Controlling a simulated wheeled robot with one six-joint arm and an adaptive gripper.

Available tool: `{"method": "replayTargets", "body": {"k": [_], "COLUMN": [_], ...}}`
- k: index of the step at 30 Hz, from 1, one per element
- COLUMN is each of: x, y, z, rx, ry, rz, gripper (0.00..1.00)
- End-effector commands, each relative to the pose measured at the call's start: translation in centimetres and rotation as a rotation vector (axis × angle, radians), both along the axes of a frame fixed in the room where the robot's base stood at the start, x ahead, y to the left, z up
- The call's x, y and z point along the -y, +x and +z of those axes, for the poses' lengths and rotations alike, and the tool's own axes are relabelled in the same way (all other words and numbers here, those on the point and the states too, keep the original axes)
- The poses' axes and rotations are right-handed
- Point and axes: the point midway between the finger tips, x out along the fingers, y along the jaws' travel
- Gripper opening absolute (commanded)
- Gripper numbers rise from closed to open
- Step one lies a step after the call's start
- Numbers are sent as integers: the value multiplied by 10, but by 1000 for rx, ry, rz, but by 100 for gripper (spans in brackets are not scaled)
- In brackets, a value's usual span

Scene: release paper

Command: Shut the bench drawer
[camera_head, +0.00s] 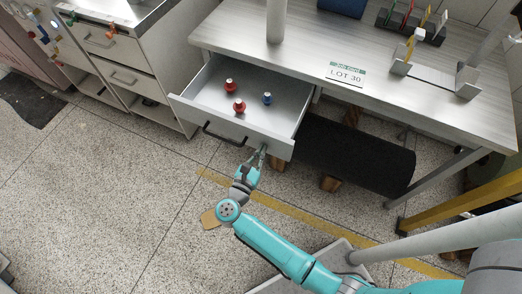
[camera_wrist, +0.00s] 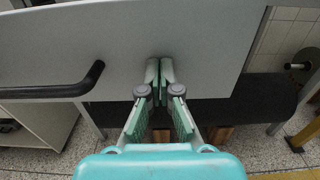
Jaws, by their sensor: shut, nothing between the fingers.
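The bench drawer (camera_head: 231,123) is pulled open under the left part of the workbench. Its grey front panel fills the upper part of the wrist view (camera_wrist: 212,45). A dark bar handle (camera_head: 223,136) is on the front; in the wrist view the handle (camera_wrist: 50,90) lies left of my gripper. Two red knobbed pieces (camera_head: 239,105) and one blue piece (camera_head: 267,98) stand inside the drawer. My gripper (camera_head: 262,150) is shut and empty at the drawer front, right of the handle. In the wrist view its fingertips (camera_wrist: 160,68) are against or very near the panel; I cannot tell whether they touch.
The workbench top (camera_head: 300,55) carries a job card (camera_head: 346,74) and a metal stand (camera_head: 436,75). A dark roll (camera_head: 350,155) lies under the bench, right of the drawer. A grey cabinet (camera_head: 140,60) stands to the left. Floor in front is mostly clear.

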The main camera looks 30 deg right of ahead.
Motion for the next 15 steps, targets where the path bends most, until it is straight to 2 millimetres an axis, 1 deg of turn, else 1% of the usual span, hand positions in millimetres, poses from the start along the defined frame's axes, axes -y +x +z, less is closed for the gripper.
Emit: {"method": "replayTargets", "body": {"k": [11,15], "x": [1,9], "y": [1,6], "z": [0,0], "rx": [0,0], "ry": [0,0], "rz": [0,-2], "gripper": [0,0]}}
